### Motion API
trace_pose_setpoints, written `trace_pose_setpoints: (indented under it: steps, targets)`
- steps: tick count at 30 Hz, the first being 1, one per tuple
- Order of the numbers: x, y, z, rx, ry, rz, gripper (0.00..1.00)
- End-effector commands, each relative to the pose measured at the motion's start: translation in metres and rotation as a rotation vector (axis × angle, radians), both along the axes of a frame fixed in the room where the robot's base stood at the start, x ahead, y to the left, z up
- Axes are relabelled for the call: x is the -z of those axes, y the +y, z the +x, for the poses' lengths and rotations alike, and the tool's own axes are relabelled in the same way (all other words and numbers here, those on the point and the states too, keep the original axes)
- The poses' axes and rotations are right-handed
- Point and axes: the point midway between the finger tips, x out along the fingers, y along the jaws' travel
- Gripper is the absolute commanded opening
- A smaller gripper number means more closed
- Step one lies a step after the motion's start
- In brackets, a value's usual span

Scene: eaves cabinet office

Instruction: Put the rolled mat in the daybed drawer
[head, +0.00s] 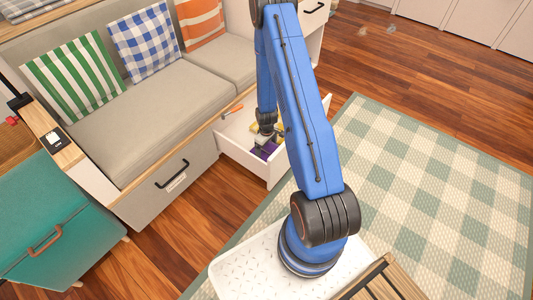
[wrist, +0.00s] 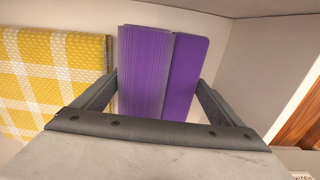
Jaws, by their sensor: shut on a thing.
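The daybed drawer (head: 243,152) is pulled out from the front of the grey daybed, its white walls showing. My gripper (head: 263,143) is down at the open drawer in the head view. The purple mat (head: 266,150) is at the gripper, inside the drawer's outline. In the wrist view the purple mat (wrist: 145,75), ridged on its left part and smooth on its right, sits between my gripper's two fingers (wrist: 153,95), which are shut on it. Whether the mat touches the drawer floor cannot be told.
A yellow and white checked item (wrist: 55,80) lies in the drawer left of the mat. An orange-handled tool (head: 232,110) is near the drawer's back. A closed drawer (head: 170,180) is to the left. A checked rug (head: 420,190) covers the floor at right.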

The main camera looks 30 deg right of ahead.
Motion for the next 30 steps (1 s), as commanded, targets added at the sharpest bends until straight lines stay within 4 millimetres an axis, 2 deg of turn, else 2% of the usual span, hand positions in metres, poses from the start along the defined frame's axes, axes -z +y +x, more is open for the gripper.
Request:
trace_pose_setpoints:
  steps: [5,17,18,26,30]
  targets:
    - [0.019,0.0,-0.001,0.0,0.001,0.001,0.53]
    - [0.023,0.0,0.0,0.0,0.0,0.0,0.53]
    - [0.023,0.0,0.0,0.0,0.0,0.0,0.98]
    - [0.022,0.0,0.0,0.0,0.0,0.0,1.0]
    - [0.015,0.0,0.0,0.0,-0.001,-0.001,1.0]
